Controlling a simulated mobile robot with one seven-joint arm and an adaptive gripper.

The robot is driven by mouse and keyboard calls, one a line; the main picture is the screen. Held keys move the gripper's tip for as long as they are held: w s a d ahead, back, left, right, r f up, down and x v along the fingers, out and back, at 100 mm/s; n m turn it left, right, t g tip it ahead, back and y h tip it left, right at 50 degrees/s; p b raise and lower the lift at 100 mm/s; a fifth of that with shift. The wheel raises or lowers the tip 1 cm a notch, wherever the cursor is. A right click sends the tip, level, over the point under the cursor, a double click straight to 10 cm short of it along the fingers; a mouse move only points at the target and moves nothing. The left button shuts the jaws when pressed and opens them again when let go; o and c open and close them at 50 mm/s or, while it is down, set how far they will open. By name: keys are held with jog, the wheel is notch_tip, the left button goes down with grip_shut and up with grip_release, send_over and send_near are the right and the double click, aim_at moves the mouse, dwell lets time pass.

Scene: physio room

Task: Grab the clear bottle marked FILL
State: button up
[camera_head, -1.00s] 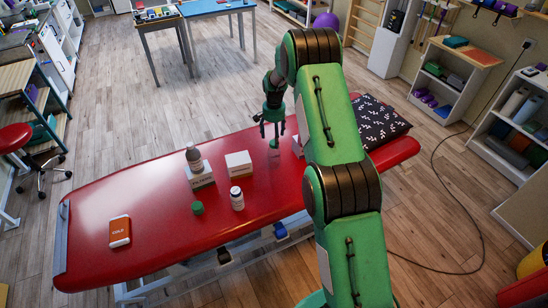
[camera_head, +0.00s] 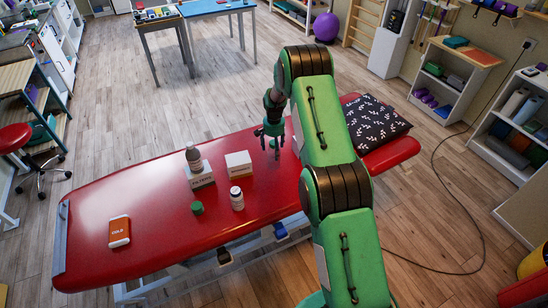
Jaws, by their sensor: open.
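No FILL marking is readable, so I cannot tell which item is the clear bottle. My gripper (camera_head: 270,143) is open and points down low over the red treatment table (camera_head: 150,208), right of the white boxes. A small pale item with a greenish top, seen under it earlier, is now hard to make out around the fingers. A greyish bottle (camera_head: 193,157) with a pale top stands upright at a white box (camera_head: 200,176) whose lettering seems to read FILTERS. A white bottle (camera_head: 237,200) with a dark label stands nearer the front edge.
A small green item (camera_head: 197,208) and an orange pack (camera_head: 119,231) lie to the left. A patterned pillow (camera_head: 375,120) is at the right end. My arm hides part of the table.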

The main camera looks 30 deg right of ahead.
jog(key=shift+f, duration=2.6)
jog(key=c, duration=1.3)
